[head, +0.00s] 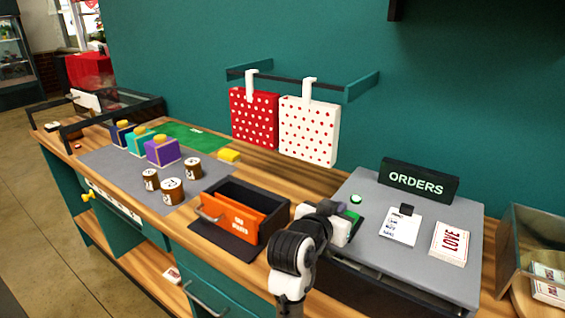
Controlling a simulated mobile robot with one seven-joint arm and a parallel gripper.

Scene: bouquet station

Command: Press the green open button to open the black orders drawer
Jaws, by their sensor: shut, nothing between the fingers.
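The grey-topped orders unit (376,190) stands on the right of the counter, with a black ORDERS sign (418,181) at its back. A round, lit green button (355,199) shows near its left edge. The black drawer front (385,284) lies below the grey top, partly hidden behind my arm; I cannot tell whether it is open. My gripper (352,222) is shut and empty, at the unit's left edge just in front of the green button. A small green patch shows beside my fingers. Contact with the button cannot be made out.
A black box with an orange front (231,217) stands just left of my gripper. Cards (400,227) and a LOVE stack (450,243) lie on the grey top. Spools (172,190) and colored boxes (162,152) stand farther left. Dotted bags (308,130) hang from the wall rail.

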